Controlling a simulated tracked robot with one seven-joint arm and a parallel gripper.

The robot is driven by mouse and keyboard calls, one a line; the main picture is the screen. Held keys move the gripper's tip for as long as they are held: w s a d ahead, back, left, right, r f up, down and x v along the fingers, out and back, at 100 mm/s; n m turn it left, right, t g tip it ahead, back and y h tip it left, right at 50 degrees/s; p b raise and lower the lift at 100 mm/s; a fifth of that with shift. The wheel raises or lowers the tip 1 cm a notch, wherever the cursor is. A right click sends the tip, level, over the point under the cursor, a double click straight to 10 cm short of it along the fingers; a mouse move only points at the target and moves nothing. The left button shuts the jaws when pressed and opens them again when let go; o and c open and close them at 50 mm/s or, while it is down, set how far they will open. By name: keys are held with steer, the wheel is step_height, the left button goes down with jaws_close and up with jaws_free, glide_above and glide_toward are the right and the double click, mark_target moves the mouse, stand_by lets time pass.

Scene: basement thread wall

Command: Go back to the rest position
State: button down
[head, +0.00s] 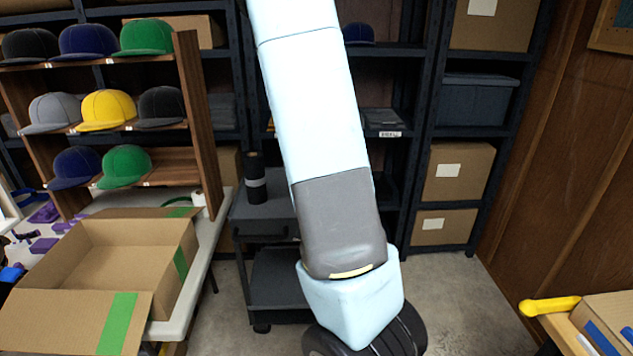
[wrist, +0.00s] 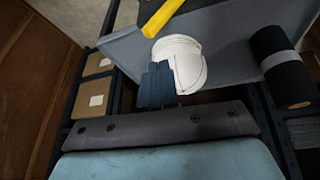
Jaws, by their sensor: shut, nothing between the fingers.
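My gripper (wrist: 157,84) shows in the wrist view as a dark blue, ribbed pair of fingers close together, with nothing held. A white rounded thing with seam lines (wrist: 184,58) shows beyond the fingers, over the grey surface. I cannot tell exactly what it is. In the head view my pale blue and grey arm runs from the top middle down to the bottom. The gripper's fingers do not show there.
A grey cart (head: 270,212) stands behind my arm with a black roll (head: 256,180) on it. Left are a cap rack (head: 208,130) and an open cardboard box (head: 75,312) on a table. Boxes (head: 458,172) fill the right shelves. Bare floor (head: 450,290) shows right of my arm.

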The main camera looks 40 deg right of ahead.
stand_by(0.3)
steer(key=s+a+r+n+t+y, duration=0.15)
steer(key=s+a+r, duration=0.25)
steer(key=a+r, duration=0.45)
steer(key=s+a+r+n+y, duration=0.1)
steer(key=s+a+r+n, duration=0.2)
steer(key=s+a+r, duration=0.3)
steer(key=s+a+r+n+t+y, duration=0.1)
steer(key=s+a+r+n, duration=0.3)
steer(key=s+a+r, duration=0.3)
steer(key=s+a, duration=0.4)
steer(key=s, duration=0.4)
steer(key=shift+s+r, duration=0.15)
steer(key=shift+r, duration=0.05)
steer(key=shift+a, duration=0.1)
